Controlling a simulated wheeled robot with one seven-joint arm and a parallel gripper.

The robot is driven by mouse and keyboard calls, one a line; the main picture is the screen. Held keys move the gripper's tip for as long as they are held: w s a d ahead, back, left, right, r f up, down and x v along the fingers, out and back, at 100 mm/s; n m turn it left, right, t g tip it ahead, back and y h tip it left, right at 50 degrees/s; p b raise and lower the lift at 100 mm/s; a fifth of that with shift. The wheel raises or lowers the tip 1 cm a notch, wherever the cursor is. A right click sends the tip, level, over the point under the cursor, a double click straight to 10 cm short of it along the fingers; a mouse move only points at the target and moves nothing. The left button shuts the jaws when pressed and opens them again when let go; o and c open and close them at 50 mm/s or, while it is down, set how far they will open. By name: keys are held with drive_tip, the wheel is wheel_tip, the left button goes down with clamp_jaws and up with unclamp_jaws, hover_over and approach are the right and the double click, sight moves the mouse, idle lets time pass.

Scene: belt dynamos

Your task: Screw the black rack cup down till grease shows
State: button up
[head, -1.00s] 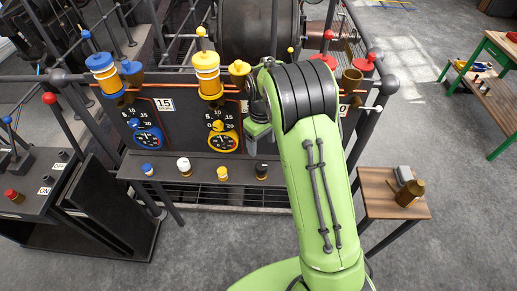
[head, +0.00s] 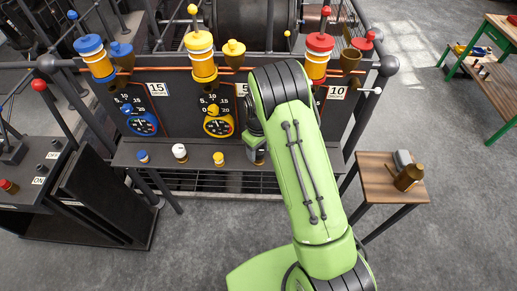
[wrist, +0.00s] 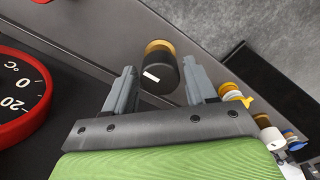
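The black cup (wrist: 163,74), with a brass-coloured end and a small white mark, stands on the rack shelf in the wrist view. In the head view the black cup (head: 258,157) is mostly hidden by my gripper and arm. My gripper (wrist: 161,82) is open, with one finger on each side of the cup and gaps visible between them. In the head view my gripper (head: 254,148) is low at the shelf, its fingers largely hidden. No grease can be made out around the cup.
The yellow cup (head: 218,159), white cup (head: 179,152) and blue cup (head: 142,156) stand left along the shelf (head: 198,161). Dial panels with tall lubricators rise behind. In the wrist view a red-rimmed gauge (wrist: 44,105) is close. A small wooden table (head: 377,184) stands right.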

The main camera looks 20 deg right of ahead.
drive_tip(key=c, duration=0.8)
drive_tip(key=shift+o, duration=0.2)
drive_tip(key=shift+m, duration=0.3)
drive_tip(key=m+b, duration=0.1)
drive_tip(key=m, duration=0.2)
drive_tip(key=shift+m, duration=0.3)
drive_tip(key=m, duration=0.4)
drive_tip(key=shift+b, duration=0.3)
drive_tip(key=m, duration=0.4)
drive_tip(key=shift+m, duration=0.4)
drive_tip(key=shift+m+b, duration=0.45)
drive_tip(key=shift+m, duration=1.45)
